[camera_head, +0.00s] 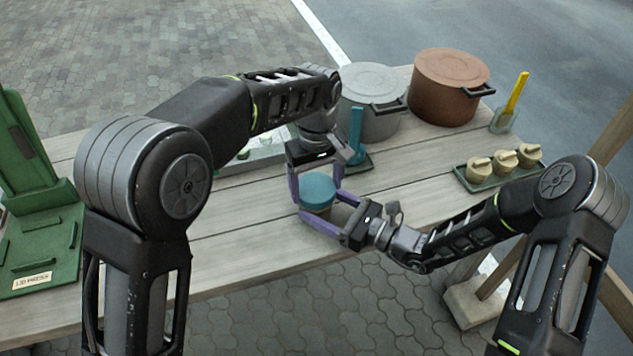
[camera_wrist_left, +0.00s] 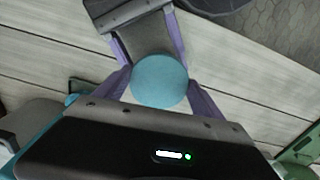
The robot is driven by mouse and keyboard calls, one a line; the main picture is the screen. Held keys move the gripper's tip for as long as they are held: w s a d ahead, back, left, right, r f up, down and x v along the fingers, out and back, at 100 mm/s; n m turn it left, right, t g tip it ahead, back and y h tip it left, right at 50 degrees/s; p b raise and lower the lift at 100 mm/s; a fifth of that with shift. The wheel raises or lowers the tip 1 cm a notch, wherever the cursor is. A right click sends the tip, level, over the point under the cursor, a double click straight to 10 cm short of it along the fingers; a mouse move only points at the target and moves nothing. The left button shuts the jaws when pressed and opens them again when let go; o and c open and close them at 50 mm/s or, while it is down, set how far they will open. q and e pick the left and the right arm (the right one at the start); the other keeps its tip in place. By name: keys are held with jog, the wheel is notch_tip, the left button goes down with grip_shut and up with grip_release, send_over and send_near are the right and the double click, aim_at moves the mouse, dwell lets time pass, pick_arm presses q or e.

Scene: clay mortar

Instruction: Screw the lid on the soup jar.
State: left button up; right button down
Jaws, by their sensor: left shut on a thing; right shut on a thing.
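The soup jar (camera_head: 318,210) stands upright near the front edge of the table, mostly hidden under the round blue lid (camera_head: 317,189). The lid sits on top of the jar; the view does not show whether its thread is engaged. It also shows from above in the left wrist view (camera_wrist_left: 160,80). My left gripper (camera_head: 316,192) comes from behind with its purple fingers on either side of the lid, shut on it. My right gripper (camera_head: 322,212) comes from the right, lower down, with its purple fingers shut around the jar body.
A grey pot (camera_head: 370,105) and a brown pot (camera_head: 450,85) stand at the back. A teal upright tool (camera_head: 356,135) stands close behind my left gripper. A green tray (camera_head: 475,181) with tan pieces lies right. A green stand (camera_head: 35,225) is far left.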

pick_arm(q)
jog(key=m, duration=0.5)
jog(key=shift+a, duration=0.15)
jog(key=m, duration=0.5)
jog(key=shift+a, duration=0.15)
jog(key=m, duration=0.3)
jog(key=shift+w+m, duration=0.1)
jog(key=shift+m, duration=0.2)
jog(key=m, duration=0.5)
jog(key=shift+w+a, duration=0.1)
jog(key=m, duration=0.3)
jog(key=shift+w, duration=0.1)
jog(key=m, duration=0.5)
jog(key=shift+w+m, duration=0.1)
jog(key=shift+m, duration=0.2)
jog(key=m, duration=0.3)
jog(key=shift+w, duration=0.1)
jog(key=m, duration=0.5)
jog(key=shift+d, duration=0.2)
jog(key=o, duration=1.3)
